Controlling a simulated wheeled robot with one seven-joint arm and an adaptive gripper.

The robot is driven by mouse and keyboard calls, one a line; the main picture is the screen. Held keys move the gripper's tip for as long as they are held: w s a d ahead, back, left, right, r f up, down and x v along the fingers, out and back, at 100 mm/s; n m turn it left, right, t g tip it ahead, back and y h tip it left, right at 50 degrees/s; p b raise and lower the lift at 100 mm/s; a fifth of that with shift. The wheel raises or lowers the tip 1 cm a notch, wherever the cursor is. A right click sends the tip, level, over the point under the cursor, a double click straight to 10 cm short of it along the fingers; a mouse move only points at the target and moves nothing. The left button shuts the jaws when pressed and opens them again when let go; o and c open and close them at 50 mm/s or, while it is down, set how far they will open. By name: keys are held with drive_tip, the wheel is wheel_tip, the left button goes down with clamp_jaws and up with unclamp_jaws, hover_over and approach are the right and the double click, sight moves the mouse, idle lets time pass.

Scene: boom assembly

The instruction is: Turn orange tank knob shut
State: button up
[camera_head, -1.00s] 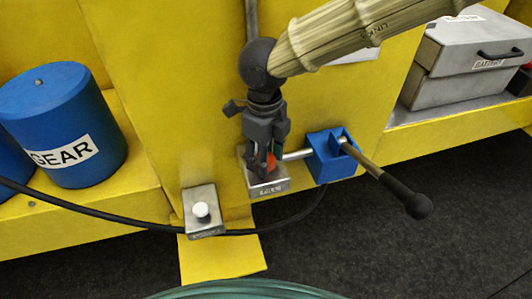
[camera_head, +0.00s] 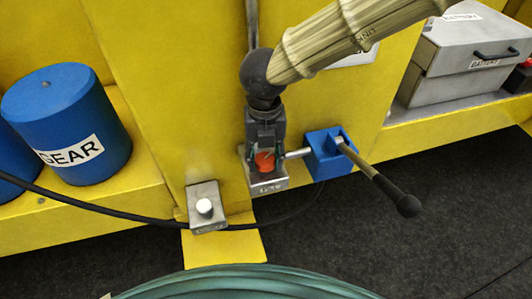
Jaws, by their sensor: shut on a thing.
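The orange tank knob (camera_head: 264,163) sits on a small grey metal block (camera_head: 268,185) on the yellow structure, in the middle of the head view. My gripper (camera_head: 265,158) points down over the block and is shut on the orange knob, with its fingers at the knob's sides. Most of the knob's front face shows between the fingers. The fingertips are dark and small, so the exact contact is hard to see.
A blue valve block (camera_head: 327,155) with a black-ended lever (camera_head: 385,185) is just right of the knob. A grey block with a white button (camera_head: 205,207) is at lower left. Blue GEAR canister (camera_head: 67,125) stands left, battery box (camera_head: 470,60) right. A black cable (camera_head: 100,212) crosses below.

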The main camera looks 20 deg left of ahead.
sight(266, 158)
drive_tip(key=m, duration=0.6)
drive_tip(key=shift+w+r, duration=0.15)
drive_tip(key=shift+m, duration=0.4)
drive_tip(key=o, duration=1)
drive_tip(key=shift+o, duration=0.2)
wheel_tip(266, 158, up, 12)
drive_tip(key=shift+d, duration=0.1)
idle(0.4)
